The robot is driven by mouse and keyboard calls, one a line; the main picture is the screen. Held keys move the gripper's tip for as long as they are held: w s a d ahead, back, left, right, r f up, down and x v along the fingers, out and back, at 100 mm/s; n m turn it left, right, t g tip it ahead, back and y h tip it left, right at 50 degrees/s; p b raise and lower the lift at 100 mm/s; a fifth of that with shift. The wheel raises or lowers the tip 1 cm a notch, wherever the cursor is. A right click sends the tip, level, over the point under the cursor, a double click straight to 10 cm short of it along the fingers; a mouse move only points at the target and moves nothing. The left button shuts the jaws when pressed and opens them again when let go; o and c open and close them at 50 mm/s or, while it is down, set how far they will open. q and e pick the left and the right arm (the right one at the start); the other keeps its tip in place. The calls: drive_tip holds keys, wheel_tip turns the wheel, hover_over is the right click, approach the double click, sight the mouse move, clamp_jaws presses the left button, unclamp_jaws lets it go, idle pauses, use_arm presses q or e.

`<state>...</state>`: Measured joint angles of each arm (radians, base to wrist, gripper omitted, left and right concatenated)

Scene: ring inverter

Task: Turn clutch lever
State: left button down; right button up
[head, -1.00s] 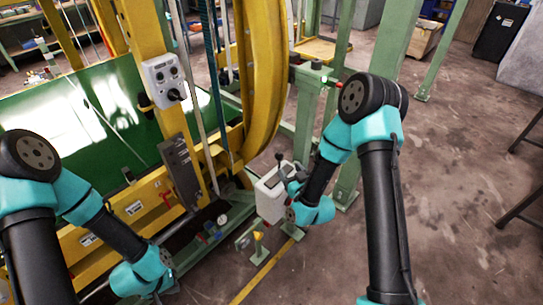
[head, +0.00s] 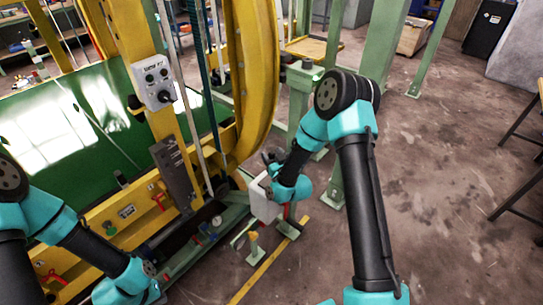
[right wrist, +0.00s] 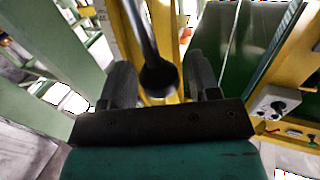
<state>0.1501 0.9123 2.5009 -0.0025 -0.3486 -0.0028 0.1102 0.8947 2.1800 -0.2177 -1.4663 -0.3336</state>
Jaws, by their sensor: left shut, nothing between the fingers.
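The clutch lever is a dark rod with a black ball knob (right wrist: 158,78), seen in the right wrist view between the two fingers of my right gripper (right wrist: 160,82). Gaps show on both sides of the knob, so the fingers are open around it. In the head view my right gripper (head: 271,163) is at the top of the white lever box (head: 263,203), and my wrist covers part of the box and lever. My left gripper (head: 158,297) is shut and empty at the bottom edge of the head view, far from the lever and mostly cut off.
A yellow ring frame (head: 255,75) and green posts (head: 300,105) stand close behind the lever box. A grey control box (head: 157,82) hangs on a yellow column to the left. A yellow floor line (head: 265,268) runs beside the box.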

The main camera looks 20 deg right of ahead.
clamp_jaws()
drive_tip(key=a+n, duration=0.1)
drive_tip(key=s, duration=0.1)
drive_tip(key=a+n+t, duration=0.1)
drive_tip(key=shift+s+a+f+n, duration=0.2)
drive_tip(key=shift+a+f+n, duration=0.05)
drive_tip(key=shift+a+n, duration=0.05)
idle(0.4)
drive_tip(key=shift+o, duration=0.5)
unclamp_jaws()
